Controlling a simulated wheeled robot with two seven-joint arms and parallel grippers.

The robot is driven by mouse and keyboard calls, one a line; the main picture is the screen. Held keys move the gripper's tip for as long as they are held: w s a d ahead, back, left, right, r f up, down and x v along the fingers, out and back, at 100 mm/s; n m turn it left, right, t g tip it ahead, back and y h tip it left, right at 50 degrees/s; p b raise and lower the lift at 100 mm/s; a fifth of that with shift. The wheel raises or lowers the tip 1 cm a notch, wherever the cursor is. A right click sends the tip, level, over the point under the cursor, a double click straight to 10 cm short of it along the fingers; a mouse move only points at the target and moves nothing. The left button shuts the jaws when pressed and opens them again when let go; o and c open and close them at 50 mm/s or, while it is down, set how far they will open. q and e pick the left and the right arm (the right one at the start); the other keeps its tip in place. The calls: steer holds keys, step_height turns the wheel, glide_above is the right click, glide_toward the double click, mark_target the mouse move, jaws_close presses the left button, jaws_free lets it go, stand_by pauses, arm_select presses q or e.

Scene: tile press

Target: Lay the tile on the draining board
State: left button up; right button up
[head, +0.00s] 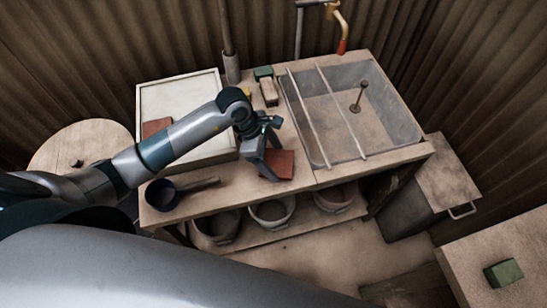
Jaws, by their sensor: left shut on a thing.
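My left gripper (262,162) reaches in from the left over the wooden worktop, pointing down. It is shut on a red-brown tile (282,164), which shows to the right of the fingers, left of the sink. The tile looks about flat; I cannot tell whether it touches the worktop. A pale, rimmed board (178,93) lies at the left of the bench, partly hidden by my arm. A second reddish flat piece (156,127) lies at its left side. My right gripper is not in view.
A sink (375,88) with two rods across it fills the right of the bench. A dark pan (163,194) sits at the front left. Small blocks (268,91) stand behind the gripper. Several buckets (272,211) stand below. A green block (504,272) lies at far right.

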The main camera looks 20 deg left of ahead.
arm_select(q)
steer(key=shift+f, duration=0.6)
steer(key=shift+f, duration=0.2)
steer(key=o, duration=1.2)
steer(key=shift+r, duration=0.15)
